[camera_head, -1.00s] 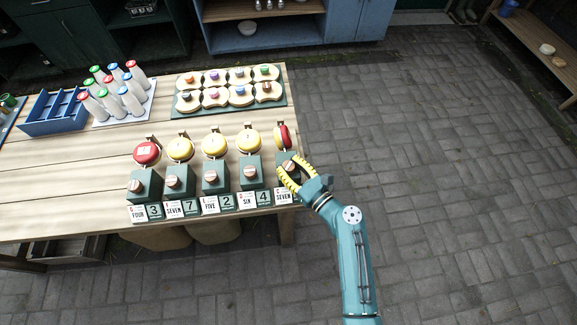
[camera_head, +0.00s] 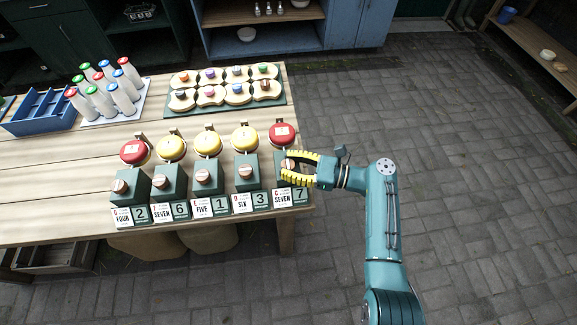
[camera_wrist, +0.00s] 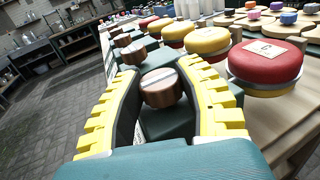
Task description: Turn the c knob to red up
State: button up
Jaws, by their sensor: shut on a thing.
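The rightmost green knob box (camera_head: 269,175) has a round brown knob (camera_wrist: 161,92) with a pale bar on its front. Its card (camera_head: 282,198) reads "SEVEN" with a tiny letter I cannot read surely. A red disc (camera_head: 282,134) lies face up behind this box; it also shows in the wrist view (camera_wrist: 266,62). My gripper (camera_head: 288,168) reaches in from the right with its yellow ribbed fingers shut around this knob. In the wrist view the knob sits between the fingers (camera_wrist: 162,100).
To the left stand several similar boxes, with one red disc (camera_head: 135,151) and yellow discs (camera_head: 208,143) behind them. Number tiles line the front edge. White bottles (camera_head: 111,95), a blue divided tray (camera_head: 45,112) and a board of wooden pieces (camera_head: 225,88) stand farther back.

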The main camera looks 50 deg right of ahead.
dwell(0.4)
jog(key=o, duration=1.2)
jog(key=v, duration=1.2)
jog(key=shift+r, duration=0.1)
